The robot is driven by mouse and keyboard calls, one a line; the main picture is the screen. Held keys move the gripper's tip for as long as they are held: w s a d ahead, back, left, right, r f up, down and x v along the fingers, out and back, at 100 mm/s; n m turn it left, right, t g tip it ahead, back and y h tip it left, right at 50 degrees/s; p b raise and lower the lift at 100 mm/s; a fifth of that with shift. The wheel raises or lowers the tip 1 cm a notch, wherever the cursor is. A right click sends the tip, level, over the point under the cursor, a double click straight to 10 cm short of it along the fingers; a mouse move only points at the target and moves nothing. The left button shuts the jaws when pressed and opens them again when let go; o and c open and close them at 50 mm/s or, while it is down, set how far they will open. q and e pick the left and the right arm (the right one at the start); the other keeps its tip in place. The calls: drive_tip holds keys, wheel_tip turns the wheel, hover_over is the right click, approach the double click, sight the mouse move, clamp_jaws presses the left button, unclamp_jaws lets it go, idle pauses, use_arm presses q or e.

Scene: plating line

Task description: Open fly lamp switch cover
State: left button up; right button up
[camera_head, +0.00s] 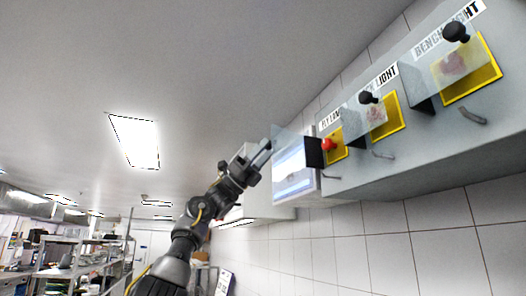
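The grey switch panel (447,156) is on the tiled wall at the right. The leftmost switch (327,144) shows a red button on a yellow plate. Its label is partly hidden and seems to begin "FLY". A clear cover (287,136) seems to stand out to the left of this switch, leaving the red button uncovered, with a dark side piece (313,152) beside it. My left gripper (266,147) is at the cover's left edge; I cannot tell whether it touches it or how far its fingers are apart. My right gripper is not in view.
A middle cover (355,117) and a right "BENCH LIGHT" cover (436,62), both clear with black knobs, lie over their switches. A lit screen (293,172) is just beyond my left gripper. Shelving (75,262) stands far left.

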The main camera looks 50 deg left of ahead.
use_arm(q)
drive_tip(key=b+v, duration=0.3)
drive_tip(key=v, duration=0.7)
drive_tip(key=shift+f+b, duration=0.3)
drive_tip(key=shift+b, duration=0.05)
drive_tip(key=shift+s+a, duration=0.1)
drive_tip(key=shift+a, duration=0.05)
drive_tip(key=shift+s+a, duration=0.1)
